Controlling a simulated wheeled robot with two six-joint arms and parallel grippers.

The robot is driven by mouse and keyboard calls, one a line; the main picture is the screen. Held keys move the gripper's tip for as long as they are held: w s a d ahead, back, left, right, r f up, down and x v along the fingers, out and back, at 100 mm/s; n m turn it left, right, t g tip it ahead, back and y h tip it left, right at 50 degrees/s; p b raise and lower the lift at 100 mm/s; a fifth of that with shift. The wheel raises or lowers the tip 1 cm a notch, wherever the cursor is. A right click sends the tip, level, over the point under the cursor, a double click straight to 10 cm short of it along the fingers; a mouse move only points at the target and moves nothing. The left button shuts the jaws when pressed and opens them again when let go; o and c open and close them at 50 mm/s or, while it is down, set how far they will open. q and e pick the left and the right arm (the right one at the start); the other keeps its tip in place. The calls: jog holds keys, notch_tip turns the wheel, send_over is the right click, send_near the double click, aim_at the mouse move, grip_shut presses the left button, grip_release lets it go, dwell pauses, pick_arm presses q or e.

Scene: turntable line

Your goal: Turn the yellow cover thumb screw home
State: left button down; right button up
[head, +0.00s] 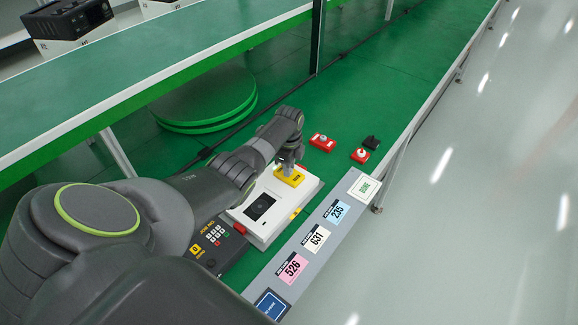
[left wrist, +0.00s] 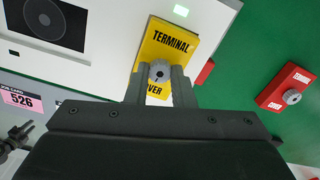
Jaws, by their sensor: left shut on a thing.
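The yellow terminal cover (head: 289,177) sits on the white device (head: 257,226) on the green bench. It also shows in the left wrist view (left wrist: 165,46). Its grey thumb screw (left wrist: 160,70) stands near the cover's lower part. My left gripper (left wrist: 160,75) comes down over the cover, with its two fingers shut on the thumb screw. In the head view the gripper (head: 286,165) hides the screw. Whether the screw is fully down cannot be seen. My right gripper does not show.
A grey strip with job cards (head: 317,238) and a "DONE" pad (head: 364,187) runs along the front edge. A round green turntable (head: 205,98) stands behind.

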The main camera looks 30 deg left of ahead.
pick_arm(q)
jog(key=m, duration=0.4)
jog(key=shift+w+r+m, duration=0.15)
jog(key=shift+r+m, duration=0.05)
jog(key=shift+m, duration=0.1)
jog(key=m, duration=0.3)
jog(key=shift+m, duration=0.3)
jog(key=m+b, duration=0.1)
jog(key=m, duration=0.3)
jog(key=shift+w+r+m, duration=0.1)
jog(key=shift+m, duration=2)
jog(key=c, duration=1.6)
grip_release()
jog(key=o, duration=0.4)
jog(key=shift+s, duration=0.2)
jog(key=shift+c, duration=0.2)
